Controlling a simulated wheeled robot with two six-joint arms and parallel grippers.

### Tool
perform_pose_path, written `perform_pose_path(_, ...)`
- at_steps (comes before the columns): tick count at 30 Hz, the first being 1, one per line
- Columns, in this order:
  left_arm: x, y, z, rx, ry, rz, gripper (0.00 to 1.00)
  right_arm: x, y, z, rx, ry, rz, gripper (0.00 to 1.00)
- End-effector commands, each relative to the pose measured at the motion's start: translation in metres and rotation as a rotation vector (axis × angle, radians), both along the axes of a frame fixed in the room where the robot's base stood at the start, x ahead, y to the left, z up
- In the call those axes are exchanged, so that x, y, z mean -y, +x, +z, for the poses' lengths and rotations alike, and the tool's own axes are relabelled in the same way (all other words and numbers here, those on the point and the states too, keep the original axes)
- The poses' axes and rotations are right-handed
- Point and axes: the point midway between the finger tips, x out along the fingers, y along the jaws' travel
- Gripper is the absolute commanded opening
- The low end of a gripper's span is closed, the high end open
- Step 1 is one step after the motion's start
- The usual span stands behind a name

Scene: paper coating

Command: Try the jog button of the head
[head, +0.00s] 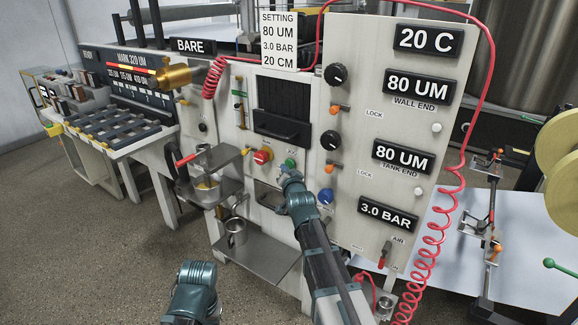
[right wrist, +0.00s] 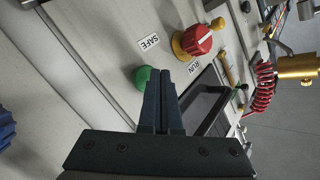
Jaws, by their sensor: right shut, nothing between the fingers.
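A green round button (head: 290,163) sits on the front of the grey machine panel (head: 345,170), right of a red selector knob (head: 262,156) on a yellow base. My right gripper (head: 288,176) is at the panel just below the green button. In the right wrist view, its shut fingers (right wrist: 163,85) are empty and their tips overlap the edge of the green button (right wrist: 146,78); I cannot tell whether they touch it. The red knob (right wrist: 196,41) with SAFE and RUN labels is beyond the tips.
A blue knob (head: 325,196) is right of my right gripper. A shelf (head: 248,254) with a metal cup (head: 235,233) is below left. A coiled red hose (head: 440,240) hangs at right.

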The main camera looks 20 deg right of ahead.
Motion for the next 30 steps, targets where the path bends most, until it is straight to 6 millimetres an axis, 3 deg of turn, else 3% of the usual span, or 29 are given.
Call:
perform_pose_path(14,0.0,0.0,0.0,0.0,0.0,0.0,0.0,-0.004,-0.003,0.0,0.0,-0.001,0.0,0.0)
perform_pose_path(30,0.0,0.0,0.0,0.0,0.0,0.0,0.0,-0.04,-0.032,0.0,-0.002,0.0,0.001,0.0)
